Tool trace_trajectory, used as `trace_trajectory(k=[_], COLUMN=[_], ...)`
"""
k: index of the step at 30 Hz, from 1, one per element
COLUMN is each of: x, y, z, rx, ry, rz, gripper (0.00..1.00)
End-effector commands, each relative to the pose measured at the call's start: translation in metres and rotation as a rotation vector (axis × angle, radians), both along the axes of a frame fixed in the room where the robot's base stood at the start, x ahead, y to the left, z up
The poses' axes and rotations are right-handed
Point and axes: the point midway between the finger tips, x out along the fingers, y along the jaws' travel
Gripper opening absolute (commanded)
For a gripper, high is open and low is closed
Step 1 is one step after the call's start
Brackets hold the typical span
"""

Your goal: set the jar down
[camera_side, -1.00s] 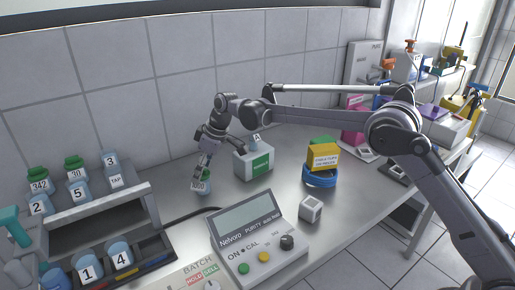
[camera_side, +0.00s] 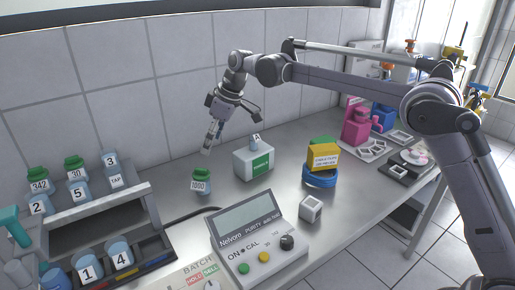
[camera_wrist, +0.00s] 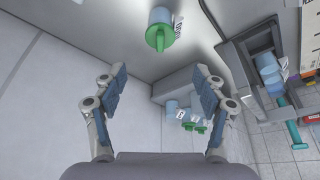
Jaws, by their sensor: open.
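The jar labelled 1000 (camera_side: 201,184), light blue with a green lid, stands upright on the grey bench, left of the white and green box. In the wrist view the same jar (camera_wrist: 160,28) shows at the top middle, beyond the fingertips, with its green lid toward the camera. My gripper (camera_side: 233,134) is open and empty, above and to the right of the jar and apart from it. In the wrist view the gripper's two blue-padded fingers (camera_wrist: 160,80) are spread wide with nothing between them.
A white and green box (camera_side: 254,160) with a small A-labelled vial (camera_side: 255,142) stands right of the jar. The grey rack (camera_side: 95,213) holds several numbered jars at left. A purity meter (camera_side: 252,238) stands in front. A tiled wall rises behind.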

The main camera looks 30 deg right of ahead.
Motion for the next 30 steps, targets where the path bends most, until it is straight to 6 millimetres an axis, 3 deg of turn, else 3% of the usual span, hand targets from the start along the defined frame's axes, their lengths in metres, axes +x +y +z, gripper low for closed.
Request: trace_trajectory(k=[7, 11, 21, 30], x=[-0.009, -0.027, -0.116, -0.210], y=[-0.009, -0.025, -0.089, -0.136], z=[0.018, 0.032, 0.061, 0.047], rx=[0.000, 0.002, 0.012, 0.034], ry=[-0.002, -0.014, -0.066, -0.121], rz=[-0.015, -0.071, -0.301, -0.499], gripper=[0.71, 0.71, 0.71, 0.71])
